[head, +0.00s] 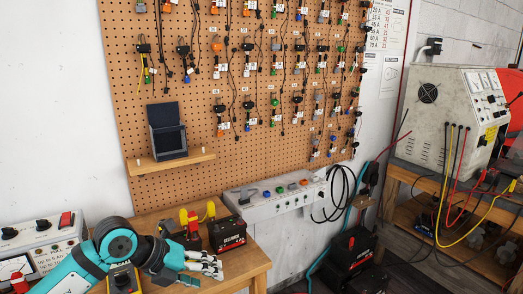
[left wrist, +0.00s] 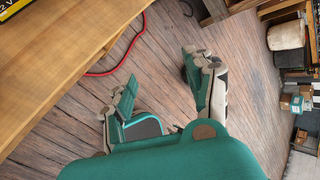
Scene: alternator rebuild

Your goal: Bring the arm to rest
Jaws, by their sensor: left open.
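My left gripper (head: 207,267) shows in the head view at the lower left, at the end of the teal arm, over the right part of the wooden workbench (head: 258,262). In the left wrist view the left gripper (left wrist: 165,90) has its two fingers spread wide apart, with nothing between them. Bare wooden floor (left wrist: 165,50) shows behind the fingers. The bench edge (left wrist: 75,75) lies to their left. My right gripper is in neither view.
A black and red battery (head: 228,234) with red and yellow clamps stands behind my left gripper. A meter box (head: 40,245) is at the left. A grey box with knobs (head: 280,193) is at the wall under the pegboard (head: 200,110).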

